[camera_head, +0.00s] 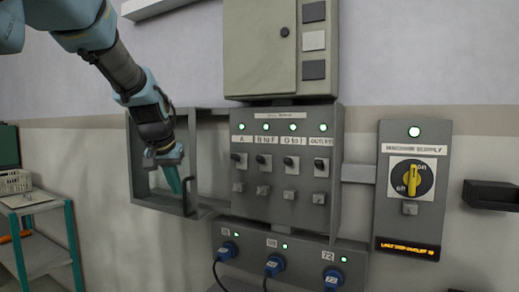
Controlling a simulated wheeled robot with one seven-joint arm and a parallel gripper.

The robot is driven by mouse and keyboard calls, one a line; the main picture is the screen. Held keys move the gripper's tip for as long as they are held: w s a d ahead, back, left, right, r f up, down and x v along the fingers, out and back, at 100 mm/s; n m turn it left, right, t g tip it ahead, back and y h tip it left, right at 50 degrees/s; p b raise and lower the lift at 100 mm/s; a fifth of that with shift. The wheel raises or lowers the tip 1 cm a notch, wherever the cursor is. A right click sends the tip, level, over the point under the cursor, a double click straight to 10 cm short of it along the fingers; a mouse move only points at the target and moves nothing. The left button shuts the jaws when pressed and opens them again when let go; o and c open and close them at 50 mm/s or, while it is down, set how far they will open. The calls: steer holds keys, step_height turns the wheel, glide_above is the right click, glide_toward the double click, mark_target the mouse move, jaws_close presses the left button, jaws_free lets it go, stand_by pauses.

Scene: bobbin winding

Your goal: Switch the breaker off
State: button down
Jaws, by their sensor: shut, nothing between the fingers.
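The grey breaker panel (285,210) is on the wall in the middle, with labels A, B to F, G to I and OUTLETS. To the right, the machine supply box (413,225) has a yellow and black rotary switch (411,179) marked on and off, under a lit green lamp. My gripper (175,183) is shut and empty, in front of the open door, left of the toggles. Contact with the door cannot be told.
A closed grey-green cabinet (260,50) is above the panel. Blue plugs (274,265) with cables hang from a socket box below it. A dark shelf (492,195) juts out at the right. A teal-legged cart (40,235) stands at the left.

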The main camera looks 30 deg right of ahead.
steer(key=d+r+m+h, duration=0.2)
steer(key=d+r, duration=0.7)
steer(key=d, duration=0.1)
steer(key=m+h, duration=0.2)
steer(key=m, duration=0.1)
glide_toward(267, 143)
steer(key=v, duration=0.4)
steer(key=shift+s+a+f, duration=0.1)
steer(key=shift+a+f, duration=0.05)
steer(key=shift+f, duration=0.05)
steer(key=p+x, duration=0.4)
steer(key=x, duration=0.6)
steer(key=shift+d, duration=0.2)
steer(key=shift+s+a+f, duration=0.2)
steer(key=shift+a+f, duration=0.5)
steer(key=shift+f, duration=0.2)
steer(key=shift+s+a+f, duration=0.2)
steer(key=shift+a+f, duration=0.05)
steer(key=shift+f, duration=0.45)
steer(key=shift+a+f+t+b, duration=0.1)
steer(key=shift+f+t+b, duration=0.1)
steer(key=shift+t+b, duration=0.15)
